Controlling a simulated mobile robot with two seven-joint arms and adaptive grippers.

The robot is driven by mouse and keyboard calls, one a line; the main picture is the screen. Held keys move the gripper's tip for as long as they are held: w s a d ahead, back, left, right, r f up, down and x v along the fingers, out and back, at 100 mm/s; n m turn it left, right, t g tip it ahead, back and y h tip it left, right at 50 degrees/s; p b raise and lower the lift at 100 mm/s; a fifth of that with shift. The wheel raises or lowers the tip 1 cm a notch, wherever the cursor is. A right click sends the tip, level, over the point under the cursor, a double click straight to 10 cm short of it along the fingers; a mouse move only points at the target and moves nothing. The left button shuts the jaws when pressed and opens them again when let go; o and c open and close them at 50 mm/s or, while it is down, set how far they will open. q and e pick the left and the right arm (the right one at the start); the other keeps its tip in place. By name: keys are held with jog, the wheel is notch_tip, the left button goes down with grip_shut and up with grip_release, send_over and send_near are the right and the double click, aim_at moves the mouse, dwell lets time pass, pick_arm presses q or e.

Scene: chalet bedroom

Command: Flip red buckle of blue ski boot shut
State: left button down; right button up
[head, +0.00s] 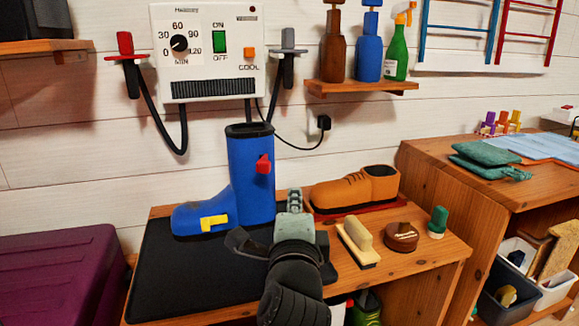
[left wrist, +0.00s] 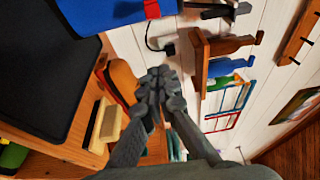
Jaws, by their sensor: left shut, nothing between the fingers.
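The blue ski boot (head: 238,175) stands upright on a black mat (head: 165,275), its toe to the left. Its red buckle (head: 263,164) is on the shaft and seems to stick out; I cannot tell its exact angle. A yellow buckle (head: 213,222) is on the foot. My left gripper (head: 294,198) is shut and empty, to the right of the boot and lower in the picture than the red buckle, apart from it. In the left wrist view the closed fingers (left wrist: 160,84) show below the boot (left wrist: 100,14) and red buckle (left wrist: 152,9). My right gripper is out of view.
A brown shoe (head: 355,188), a brush (head: 358,243), a round tin (head: 401,237) and a green-topped item (head: 437,222) are on the bench right of my gripper. A boot dryer (head: 208,55) hangs behind, its cables near the boot top. A purple chest (head: 60,270) is left.

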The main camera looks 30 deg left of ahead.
aim_at(267, 163)
pick_arm(q)
jog(key=shift+a+r, duration=0.1)
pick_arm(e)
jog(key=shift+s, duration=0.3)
pick_arm(q)
jog(key=w+a+p, duration=0.1)
jog(key=w+a, duration=0.6)
jog(key=a, duration=0.2)
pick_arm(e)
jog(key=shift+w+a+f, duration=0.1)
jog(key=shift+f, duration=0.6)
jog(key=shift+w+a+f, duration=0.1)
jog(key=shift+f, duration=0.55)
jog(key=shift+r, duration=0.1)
